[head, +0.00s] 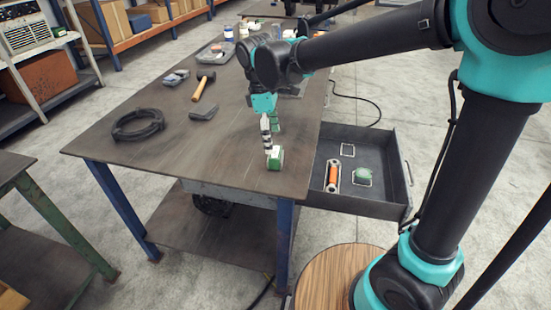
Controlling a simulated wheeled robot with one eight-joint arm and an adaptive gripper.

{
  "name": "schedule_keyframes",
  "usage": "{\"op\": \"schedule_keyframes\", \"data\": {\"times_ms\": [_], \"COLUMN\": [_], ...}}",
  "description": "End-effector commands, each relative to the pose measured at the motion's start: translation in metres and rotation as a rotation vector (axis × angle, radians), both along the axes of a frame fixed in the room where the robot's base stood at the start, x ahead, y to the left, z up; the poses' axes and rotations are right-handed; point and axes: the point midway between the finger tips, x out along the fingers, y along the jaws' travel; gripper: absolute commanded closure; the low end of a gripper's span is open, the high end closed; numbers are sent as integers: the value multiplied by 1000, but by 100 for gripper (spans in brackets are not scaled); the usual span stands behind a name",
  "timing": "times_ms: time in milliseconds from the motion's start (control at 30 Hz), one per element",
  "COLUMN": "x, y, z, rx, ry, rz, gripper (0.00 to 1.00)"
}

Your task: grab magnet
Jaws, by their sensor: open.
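My gripper (269,143) points down over the near right part of the workbench, below my teal wrist. Its dark and pale fingers are small in the view, and I take them as open. A small green block with a pale top (275,160) stands on the bench right at the fingertips. It may be the magnet, but I cannot tell for sure. Whether the fingers touch it or stand around it is not clear. Another small green item (275,121) shows just behind the fingers, partly hidden by them.
The bench (220,160) carries a black ring (138,125), a hammer (203,86), grey pieces (203,112) and a tray (216,51). An open drawer (385,185) at the right holds an orange item (333,176) and a green item (364,174).

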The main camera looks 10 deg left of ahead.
Motion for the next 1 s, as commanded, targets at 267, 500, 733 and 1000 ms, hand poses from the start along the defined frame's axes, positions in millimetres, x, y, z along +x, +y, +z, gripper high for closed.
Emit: {"op": "schedule_keyframes", "data": {"times_ms": [267,500,733,1000], "x": [0,1,0,0], "y": [-4,-9,-10,-10], "z": [-21,-52,-58,-58], "rx": [0,0,0,0], "ry": [0,0,0,0], "rz": [-1,-1,0,0], "gripper": [16,16,16,38]}}
